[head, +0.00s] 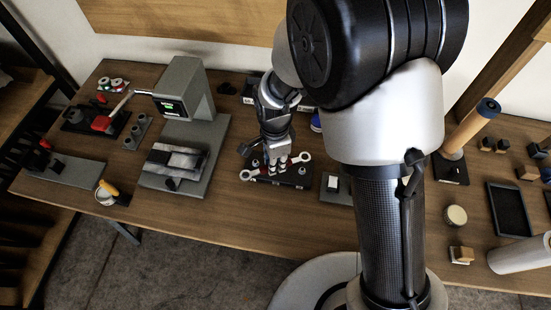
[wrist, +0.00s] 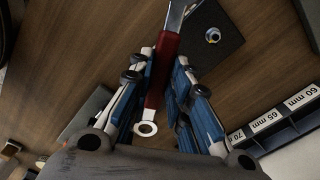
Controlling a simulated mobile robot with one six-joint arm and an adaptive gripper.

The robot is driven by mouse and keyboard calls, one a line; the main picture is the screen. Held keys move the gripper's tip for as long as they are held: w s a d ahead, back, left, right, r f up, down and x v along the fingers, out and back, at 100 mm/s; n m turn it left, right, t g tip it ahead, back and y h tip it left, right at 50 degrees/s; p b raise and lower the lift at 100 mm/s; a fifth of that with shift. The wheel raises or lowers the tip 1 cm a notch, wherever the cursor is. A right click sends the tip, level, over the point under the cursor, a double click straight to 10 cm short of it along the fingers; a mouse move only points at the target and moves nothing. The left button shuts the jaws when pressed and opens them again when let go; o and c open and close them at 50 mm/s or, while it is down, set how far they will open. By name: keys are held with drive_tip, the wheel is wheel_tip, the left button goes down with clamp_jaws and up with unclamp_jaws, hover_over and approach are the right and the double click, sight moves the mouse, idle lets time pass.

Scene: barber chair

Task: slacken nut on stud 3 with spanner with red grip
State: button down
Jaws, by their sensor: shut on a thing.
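My gripper (head: 278,165) is shut on the red grip of the spanner (wrist: 163,70). In the wrist view the blue-padded fingers lie either side of the red grip. The spanner's near ring end (wrist: 146,129) points back towards my wrist, and its far end runs out of the top of the picture. In the head view its pale ring end (head: 304,157) shows right of my gripper. The spanner lies over or just above a dark stud plate (head: 295,181). A stud with a nut (wrist: 212,35) stands on the plate, right of the spanner. I cannot read any stud number.
Left is a grey machine (head: 185,90) with a lit display. A small grey block (head: 336,187) sits just right of the plate. A rack labelled in millimetres (wrist: 265,122) is right in the wrist view. My arm hides part of the table.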

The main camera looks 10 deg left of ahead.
drive_tip(key=b, duration=0.5)
hover_over(275, 180)
drive_tip(key=shift+f, duration=3.2)
drive_tip(key=shift+f, duration=0.75)
drive_tip(key=shift+s+d+n, duration=0.6)
drive_tip(key=shift+s+n, duration=0.1)
drive_tip(key=shift+n, duration=0.45)
drive_tip(key=shift+s+d+n, duration=0.55)
drive_tip(key=shift+s+n, duration=0.1)
drive_tip(key=shift+n, duration=0.5)
drive_tip(key=shift+s+d+n, duration=0.45)
drive_tip(key=shift+d+n, duration=0.35)
drive_tip(key=shift+n, duration=0.35)
drive_tip(key=shift+s+d+n, duration=0.4)
drive_tip(key=shift+d+n, duration=0.4)
drive_tip(key=shift+n, duration=0.35)
